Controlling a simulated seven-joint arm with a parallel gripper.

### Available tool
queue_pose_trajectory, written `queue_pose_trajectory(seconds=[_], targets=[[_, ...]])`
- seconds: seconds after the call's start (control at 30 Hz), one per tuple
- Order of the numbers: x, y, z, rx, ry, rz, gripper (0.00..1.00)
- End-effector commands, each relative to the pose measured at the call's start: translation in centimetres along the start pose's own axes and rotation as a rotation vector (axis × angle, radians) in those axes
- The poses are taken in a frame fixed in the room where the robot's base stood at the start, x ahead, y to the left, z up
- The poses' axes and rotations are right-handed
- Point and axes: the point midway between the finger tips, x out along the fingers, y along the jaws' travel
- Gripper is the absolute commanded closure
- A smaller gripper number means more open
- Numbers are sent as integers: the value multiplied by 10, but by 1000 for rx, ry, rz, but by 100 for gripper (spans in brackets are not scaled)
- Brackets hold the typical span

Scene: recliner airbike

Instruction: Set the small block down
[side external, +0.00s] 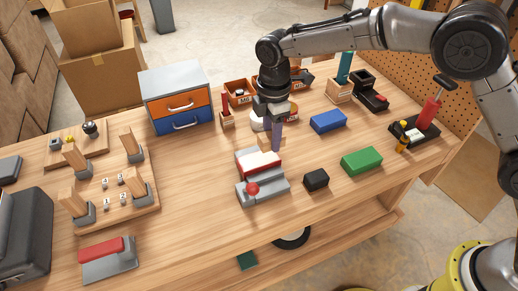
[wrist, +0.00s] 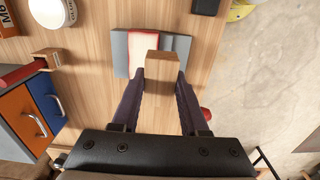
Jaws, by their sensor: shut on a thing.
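A small wooden block (wrist: 161,68) is held between the two dark fingers of my gripper (wrist: 163,80) in the wrist view. In the side external view my gripper (side external: 271,136) points straight down above the middle of the bench. The block (side external: 264,142) is partly hidden there by a finger.
A black block (side external: 316,180), a green block (side external: 362,161) and a blue block (side external: 328,121) lie to the right. A drawer cabinet (side external: 176,88) stands behind left. A wooden board with upright blocks (side external: 130,200) is at left. Bare bench lies left of the fixture.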

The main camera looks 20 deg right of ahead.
Motion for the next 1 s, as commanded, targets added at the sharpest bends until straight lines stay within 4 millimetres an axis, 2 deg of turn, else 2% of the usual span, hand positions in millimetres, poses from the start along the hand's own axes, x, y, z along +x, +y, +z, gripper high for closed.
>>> queue_pose_trajectory(seconds=[0.03,0.1,0.23,0.47,0.7,1.0], targets=[[12,7,-4,0,-2,-3,100],[22,15,-8,0,-1,-2,100],[35,24,-13,0,0,-1,100],[44,31,-17,0,-1,-1,100],[74,32,-18,0,-1,-2,100],[77,32,-18,0,0,0,100]])
